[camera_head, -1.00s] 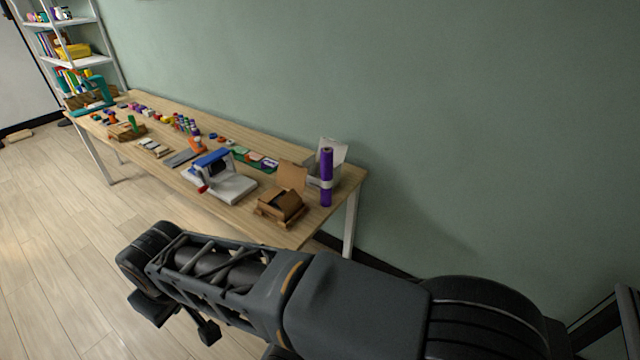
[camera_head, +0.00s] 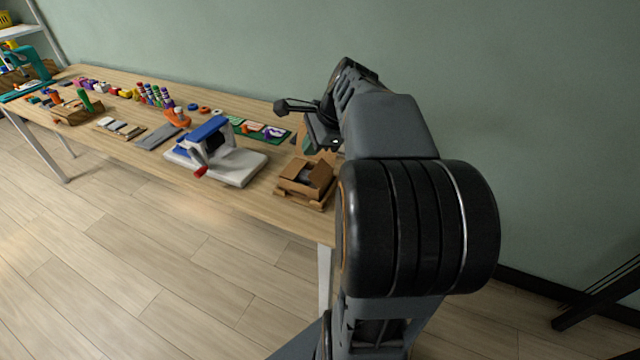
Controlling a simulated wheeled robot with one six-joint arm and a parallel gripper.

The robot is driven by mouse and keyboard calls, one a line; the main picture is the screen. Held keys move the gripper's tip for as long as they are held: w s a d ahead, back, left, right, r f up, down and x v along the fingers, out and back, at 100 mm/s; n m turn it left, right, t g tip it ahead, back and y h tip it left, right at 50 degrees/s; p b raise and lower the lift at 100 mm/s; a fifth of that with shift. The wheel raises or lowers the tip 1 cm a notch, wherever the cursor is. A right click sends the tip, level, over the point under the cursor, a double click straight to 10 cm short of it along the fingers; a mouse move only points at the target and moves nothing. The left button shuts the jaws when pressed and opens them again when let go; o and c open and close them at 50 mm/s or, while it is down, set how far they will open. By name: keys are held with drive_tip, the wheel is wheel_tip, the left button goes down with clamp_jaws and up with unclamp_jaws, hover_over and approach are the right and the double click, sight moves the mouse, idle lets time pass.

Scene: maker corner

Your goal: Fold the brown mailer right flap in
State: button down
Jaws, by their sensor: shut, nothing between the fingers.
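The brown mailer (camera_head: 306,178) is an open cardboard box on a low wooden stand (camera_head: 299,200) near the right end of the workbench. Its top is open, with something dark inside. Flaps stand up around the opening. My arm covers the area at its right, so I cannot clearly make out the right flap. My gripper (camera_head: 317,143) is shut and empty, just above and behind the box in the picture. I cannot tell whether it touches a flap.
A blue and white machine with a red handle (camera_head: 213,145) stands left of the mailer on the workbench (camera_head: 225,193). A green mat with small items (camera_head: 262,132) lies behind it. Several small parts and spools line the bench's back. The wall (camera_head: 200,50) is close behind.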

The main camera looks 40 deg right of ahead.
drive_tip(key=d+f+m+t+b, duration=0.2)
drive_tip(key=d+f+m+b, duration=0.2)
drive_tip(key=d+m, duration=0.65)
drive_tip(key=n+b, duration=0.1)
drive_tip(key=b, duration=0.3)
approach(315, 168)
drive_tip(key=shift+y, duration=0.4)
drive_tip(key=x, duration=0.7)
drive_tip(key=shift+w+d+f, duration=0.1)
drive_tip(key=shift+d+f, duration=0.15)
drive_tip(key=shift+d, duration=0.15)
drive_tip(key=shift+f, duration=0.1)
